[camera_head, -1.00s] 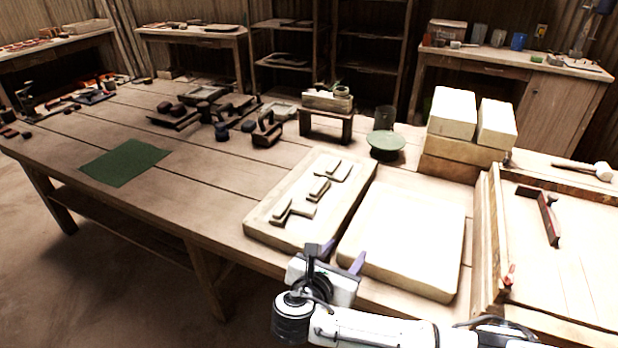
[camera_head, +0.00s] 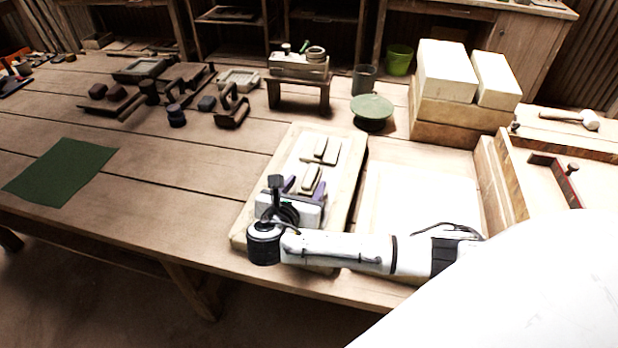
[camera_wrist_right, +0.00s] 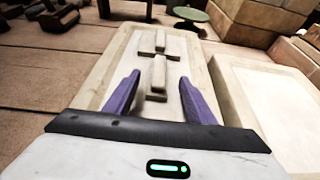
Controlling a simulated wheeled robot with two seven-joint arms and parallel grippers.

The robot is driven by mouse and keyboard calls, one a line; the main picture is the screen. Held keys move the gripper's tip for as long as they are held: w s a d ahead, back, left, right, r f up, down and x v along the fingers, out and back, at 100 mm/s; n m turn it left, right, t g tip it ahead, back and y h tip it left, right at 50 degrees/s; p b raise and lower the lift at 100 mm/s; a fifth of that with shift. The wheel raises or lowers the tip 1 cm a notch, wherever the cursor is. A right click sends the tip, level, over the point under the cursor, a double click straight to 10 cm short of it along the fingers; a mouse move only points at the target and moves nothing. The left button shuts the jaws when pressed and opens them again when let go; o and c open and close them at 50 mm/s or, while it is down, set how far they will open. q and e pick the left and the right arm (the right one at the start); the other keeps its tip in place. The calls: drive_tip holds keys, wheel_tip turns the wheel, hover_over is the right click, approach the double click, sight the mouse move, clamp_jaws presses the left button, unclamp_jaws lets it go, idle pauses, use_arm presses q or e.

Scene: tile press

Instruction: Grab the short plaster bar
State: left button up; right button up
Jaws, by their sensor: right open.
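Pale plaster bars lie on a raised cream board (camera_head: 352,165), each with flat pieces beside or under it. One bar (camera_head: 311,178) is in the middle of the board; it also shows in the right wrist view (camera_wrist_right: 158,76). Another bar (camera_head: 320,148) lies farther back (camera_wrist_right: 161,42). I cannot tell from their lengths which one is the short bar. My right gripper (camera_head: 308,187) is open over the near part of the board. In the right wrist view its purple fingers (camera_wrist_right: 159,83) stand on either side of the middle bar, with nothing clamped. The arm and gripper hide the board's near end.
A second pale slab (camera_head: 400,198) lies right of the board. Stacked white blocks (camera_head: 447,70), a green round turntable (camera_head: 372,108) and a small wooden stand (camera_head: 299,85) are behind. Dark tools (camera_head: 232,108) lie back left. The tabletop left of the board is mostly clear, with a green cloth (camera_head: 62,168).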

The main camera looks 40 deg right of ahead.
sight(310, 176)
drive_tip(key=shift+r+x, duration=0.15)
drive_tip(key=shift+x, duration=1.25)
drive_tip(key=shift+r+x, duration=0.1)
drive_tip(key=shift+x, duration=1.25)
drive_tip(key=shift+w, duration=0.15)
drive_tip(key=c, duration=1.2)
